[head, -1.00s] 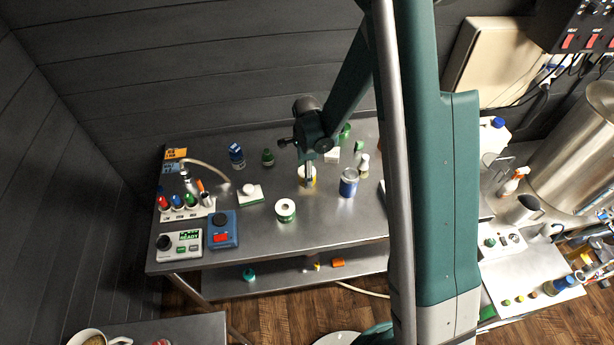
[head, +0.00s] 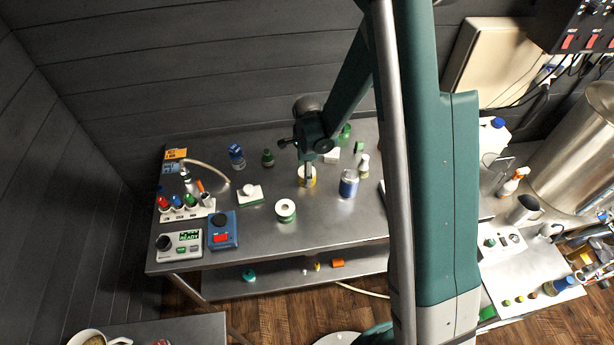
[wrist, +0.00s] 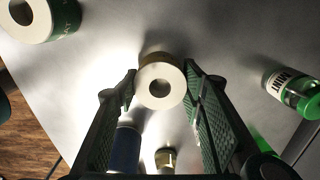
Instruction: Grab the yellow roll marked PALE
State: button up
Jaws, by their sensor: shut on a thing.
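The yellow roll (head: 302,181) stands on the steel table near its middle, partly hidden by my gripper in the head view. In the wrist view the roll (wrist: 160,88) shows its white ring-shaped end and central hole, with a dull yellow side. My gripper (wrist: 161,82) has one finger on each side of it and is shut on it; the gripper (head: 308,178) comes down from above in the head view. I cannot read the PALE mark. I cannot tell whether the roll is clear of the table.
A green-sided roll (head: 285,211) stands front-left of the yellow roll. A blue can (head: 348,184) stands close on the right. Small bottles stand behind. The table's front middle is clear.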

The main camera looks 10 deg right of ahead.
jog(key=shift+r, duration=0.15)
jog(key=shift+r+b, duration=0.4)
jog(key=shift+r, duration=4.45)
